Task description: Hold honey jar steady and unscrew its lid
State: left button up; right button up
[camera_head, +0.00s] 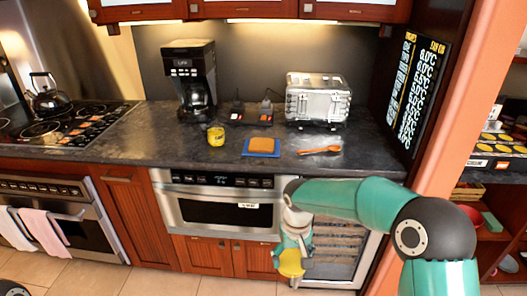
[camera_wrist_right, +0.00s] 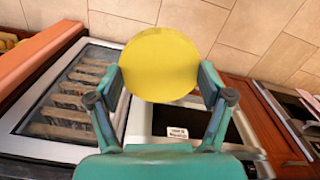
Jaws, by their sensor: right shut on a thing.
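The honey jar (camera_head: 216,136) is a small yellow jar standing upright on the dark counter, left of a blue board. Its top is too small to make out clearly. My right gripper (camera_head: 291,256) hangs low in front of the cabinet fronts, below counter level and well away from the jar. It is shut on a round, flat yellow lid (camera_wrist_right: 160,52), gripped at its two sides in the right wrist view. The lid also shows in the head view (camera_head: 291,267). My left gripper is not in view.
On the dark counter (camera_head: 110,148) are a coffee maker (camera_head: 190,80), a toaster (camera_head: 318,100), a blue board with a bread slice (camera_head: 262,146) and an orange spoon (camera_head: 319,150). A microwave drawer (camera_head: 222,210) sits below. The counter's front edge lies between gripper and jar.

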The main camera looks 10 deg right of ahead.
aim_at(215, 131)
jog(key=u, duration=0.05)
jog(key=i, duration=1)
jog(key=z, duration=0.05)
